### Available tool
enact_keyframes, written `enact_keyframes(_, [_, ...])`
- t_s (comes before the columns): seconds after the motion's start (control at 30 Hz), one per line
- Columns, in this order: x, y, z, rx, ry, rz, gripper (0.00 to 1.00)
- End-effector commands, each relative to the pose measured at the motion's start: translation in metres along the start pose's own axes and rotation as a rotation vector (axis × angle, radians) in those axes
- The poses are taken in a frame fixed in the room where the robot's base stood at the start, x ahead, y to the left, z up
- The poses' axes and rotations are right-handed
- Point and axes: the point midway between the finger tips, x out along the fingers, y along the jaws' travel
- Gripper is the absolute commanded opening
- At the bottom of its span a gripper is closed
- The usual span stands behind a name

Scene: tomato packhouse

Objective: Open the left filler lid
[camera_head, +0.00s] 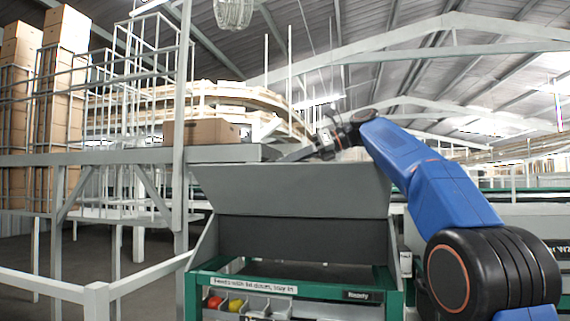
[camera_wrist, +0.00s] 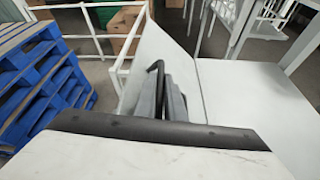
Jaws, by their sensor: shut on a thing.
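The left filler lid (camera_head: 290,190) is a wide grey panel, raised at a steep tilt above the green-framed filler (camera_head: 393,285). A dark opening shows under it. My gripper (camera_head: 322,144) is at the lid's top edge, with my blue arm reaching in from the right. In the wrist view, my gripper's dark fingers (camera_wrist: 163,97) are close together against pale grey panels. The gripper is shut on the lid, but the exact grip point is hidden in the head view.
Small bins with red and yellow items (camera_head: 236,304) sit at the filler's front. A pale railing (camera_head: 97,292) runs at the left. A cardboard box (camera_head: 202,131) stands on the conveyor frame behind. Blue pallets (camera_wrist: 40,85) are stacked left in the wrist view.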

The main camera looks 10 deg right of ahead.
Motion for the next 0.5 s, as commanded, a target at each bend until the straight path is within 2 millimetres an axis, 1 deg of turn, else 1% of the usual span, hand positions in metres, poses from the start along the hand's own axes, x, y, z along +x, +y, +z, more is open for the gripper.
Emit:
enact_keyframes(0.07, [0.0007,-0.0014,-0.001,0.002,0.001,0.0,0.0])
enact_keyframes(0.1, [0.0008,-0.0014,-0.001,0.002,0.001,0.0,0.12])
enact_keyframes(0.17, [0.0008,-0.0013,-0.001,0.002,0.001,0.0,0.26])
enact_keyframes(0.2, [0.0008,-0.0012,-0.0009,0.002,0.001,0.0,0.28])
enact_keyframes(0.5, [-0.0008,-0.0007,-0.0004,0.001,0.0,0.0,0.28])
